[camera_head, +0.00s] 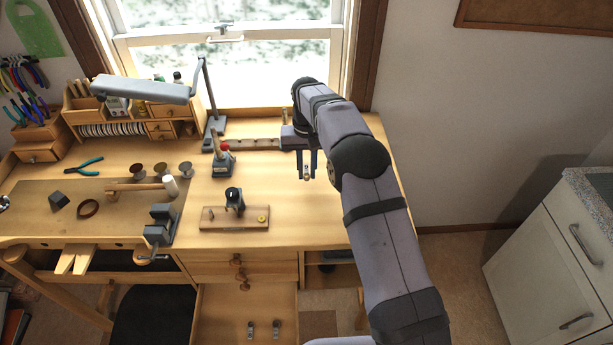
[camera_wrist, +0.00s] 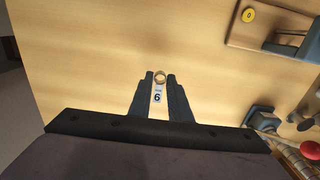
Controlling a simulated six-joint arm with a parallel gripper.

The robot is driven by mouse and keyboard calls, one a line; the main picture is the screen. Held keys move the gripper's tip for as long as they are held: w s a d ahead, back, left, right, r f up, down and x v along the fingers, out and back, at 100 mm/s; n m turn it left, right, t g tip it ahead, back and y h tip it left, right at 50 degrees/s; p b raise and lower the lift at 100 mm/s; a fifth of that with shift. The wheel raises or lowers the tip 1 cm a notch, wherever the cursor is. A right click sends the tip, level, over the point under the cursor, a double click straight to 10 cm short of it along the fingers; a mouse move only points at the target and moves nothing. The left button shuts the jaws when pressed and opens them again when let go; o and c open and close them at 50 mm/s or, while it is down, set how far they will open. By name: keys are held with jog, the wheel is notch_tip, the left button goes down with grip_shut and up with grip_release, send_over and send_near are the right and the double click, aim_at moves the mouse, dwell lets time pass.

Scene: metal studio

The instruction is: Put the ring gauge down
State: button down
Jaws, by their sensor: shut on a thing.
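My gripper (camera_head: 307,172) is over the right part of the wooden workbench (camera_head: 310,215), with its fingers pointing down. In the wrist view my gripper (camera_wrist: 160,88) is shut on the ring gauge (camera_wrist: 159,77). The gauge is a small brass-coloured ring with a pale tag bearing a dark digit, a 6 or a 9. The tag lies between the fingers and the ring shows at their tips. Bare bench surface lies beyond the ring. I cannot tell the gap to the bench. In the head view the gauge is too small to make out.
A wooden board (camera_head: 211,224) with a dark tool and a yellow disc stands left of my gripper. A long wooden rack (camera_head: 254,144) lies behind. The bench's right front is clear.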

aim_at(307, 187)
jog(key=shift+f+p, duration=0.8)
jog(key=shift+f, duration=1.1)
jog(key=shift+f, duration=0.15)
jog(key=c, duration=1.6)
grip_release()
jog(key=shift+c, duration=0.2)
notch_tip(307, 187, up, 12)
jog(key=b, duration=0.3)
jog(key=shift+r, duration=0.2)
